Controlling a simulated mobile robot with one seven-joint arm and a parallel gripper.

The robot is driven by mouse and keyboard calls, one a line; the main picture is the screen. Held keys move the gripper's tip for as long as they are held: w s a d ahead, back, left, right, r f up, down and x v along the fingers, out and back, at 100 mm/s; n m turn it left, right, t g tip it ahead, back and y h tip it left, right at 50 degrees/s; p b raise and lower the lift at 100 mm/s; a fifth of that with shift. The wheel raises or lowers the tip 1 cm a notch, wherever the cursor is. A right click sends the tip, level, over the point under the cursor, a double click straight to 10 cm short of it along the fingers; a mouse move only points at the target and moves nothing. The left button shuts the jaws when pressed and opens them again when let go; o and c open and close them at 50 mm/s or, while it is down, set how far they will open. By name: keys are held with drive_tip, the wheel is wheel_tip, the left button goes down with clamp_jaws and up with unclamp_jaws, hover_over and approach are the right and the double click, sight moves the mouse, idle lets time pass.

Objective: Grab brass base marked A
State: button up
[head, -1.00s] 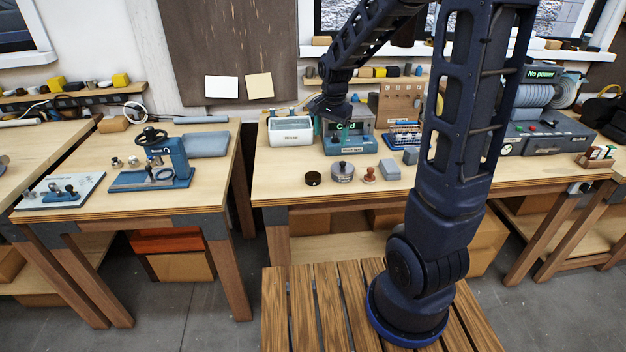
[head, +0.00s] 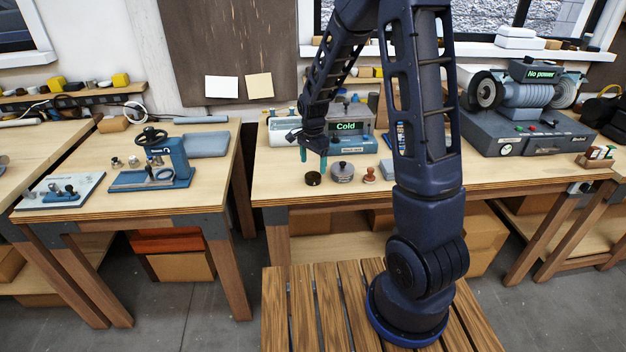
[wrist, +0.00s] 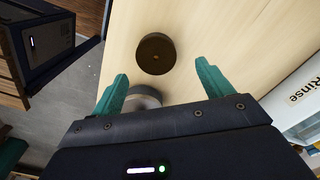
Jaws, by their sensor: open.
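A dark, brass-brown round base (head: 313,179) lies flat near the front of the middle workbench. It also shows in the wrist view (wrist: 156,54), just beyond the fingertips with a small bright spot at its centre. No letter A is readable on it. My gripper (head: 313,161) is open and empty, pointing down just above and behind the base. In the wrist view its two green fingers (wrist: 161,73) are spread wider than the base and do not touch it.
A grey lidded round piece (head: 342,173) and a red-brown stamp (head: 370,175) stand right of the base. A white tray (wrist: 298,98) marked Rinse and a unit (head: 350,145) reading Cold are behind. Bare bench (head: 275,185) lies to the left.

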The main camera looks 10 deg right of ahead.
sight(313, 176)
drive_tip(key=shift+s+f, duration=0.2)
drive_tip(key=shift+f, duration=1.15)
drive_tip(key=shift+s+f, duration=0.15)
drive_tip(key=shift+f, duration=1.15)
drive_tip(key=c, duration=1.3)
